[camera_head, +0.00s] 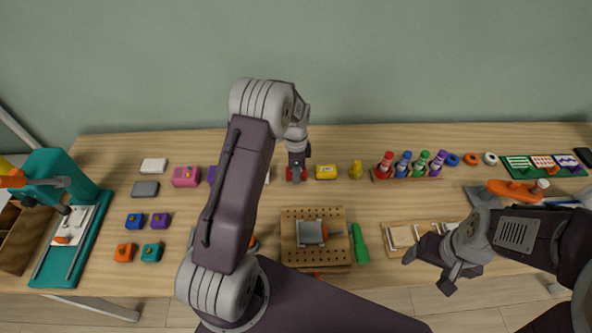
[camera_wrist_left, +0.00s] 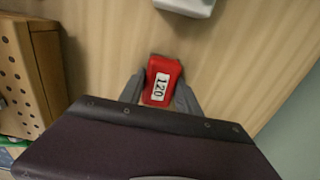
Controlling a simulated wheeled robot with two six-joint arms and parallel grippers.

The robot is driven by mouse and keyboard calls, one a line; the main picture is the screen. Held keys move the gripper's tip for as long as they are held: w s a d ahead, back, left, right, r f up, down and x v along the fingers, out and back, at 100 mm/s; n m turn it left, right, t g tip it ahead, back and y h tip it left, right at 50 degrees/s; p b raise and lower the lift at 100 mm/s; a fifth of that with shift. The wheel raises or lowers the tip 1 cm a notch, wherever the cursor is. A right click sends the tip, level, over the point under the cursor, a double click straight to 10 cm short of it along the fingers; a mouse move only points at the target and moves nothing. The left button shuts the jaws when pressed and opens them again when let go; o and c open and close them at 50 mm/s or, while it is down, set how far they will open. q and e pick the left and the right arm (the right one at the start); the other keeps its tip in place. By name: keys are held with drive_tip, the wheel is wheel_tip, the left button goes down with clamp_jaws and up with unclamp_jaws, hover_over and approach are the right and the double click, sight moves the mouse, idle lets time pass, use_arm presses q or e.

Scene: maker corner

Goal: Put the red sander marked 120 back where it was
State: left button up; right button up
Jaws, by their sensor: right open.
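The red sander (camera_wrist_left: 160,82) with a white label reading 120 sits between the fingers of my left gripper (camera_wrist_left: 162,92) in the left wrist view. The fingers press against its two sides, and its lower end is hidden by my wrist. In the head view the red sander (camera_head: 290,174) shows partly beside my left gripper (camera_head: 297,174), at the back of the table. I cannot tell whether it touches the tabletop. My right gripper (camera_head: 428,274) is open and empty near the front edge, by a wooden tray.
A yellow block (camera_head: 326,172) stands to the right of the sander, and a whitish block (camera_head: 267,176) to its left, partly behind my arm. A wooden pegboard (camera_head: 333,258) with a grey tool lies in front. A rack of coloured bottles (camera_head: 408,175) stands further right.

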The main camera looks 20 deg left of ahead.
use_arm(q)
drive_tip(key=o, duration=0.4)
wheel_tip(320, 180, up, 12)
drive_tip(key=p, duration=0.1)
drive_tip(key=s+d+n, duration=0.2)
drive_tip(key=s+n, duration=0.2)
drive_tip(key=s, duration=0.2)
drive_tip(key=s+d+n, duration=0.1)
drive_tip(key=s+n, duration=0.3)
drive_tip(key=s, duration=0.3)
drive_tip(key=s+d+n+t, duration=0.1)
drive_tip(key=s+d+n, duration=0.1)
drive_tip(key=s+n, duration=0.3)
drive_tip(key=shift+s+d+f, duration=0.2)
drive_tip(key=shift+s, duration=0.3)
drive_tip(key=shift+s+d+f, duration=0.15)
drive_tip(key=shift+s+f, duration=0.05)
drive_tip(key=shift+s, duration=0.25)
drive_tip(key=shift+f, duration=0.1)
wheel_tip(320, 180, up, 3)
drive_tip(key=p, duration=0.2)
drive_tip(key=shift+f+p, duration=0.2)
drive_tip(key=shift+p, duration=0.2)
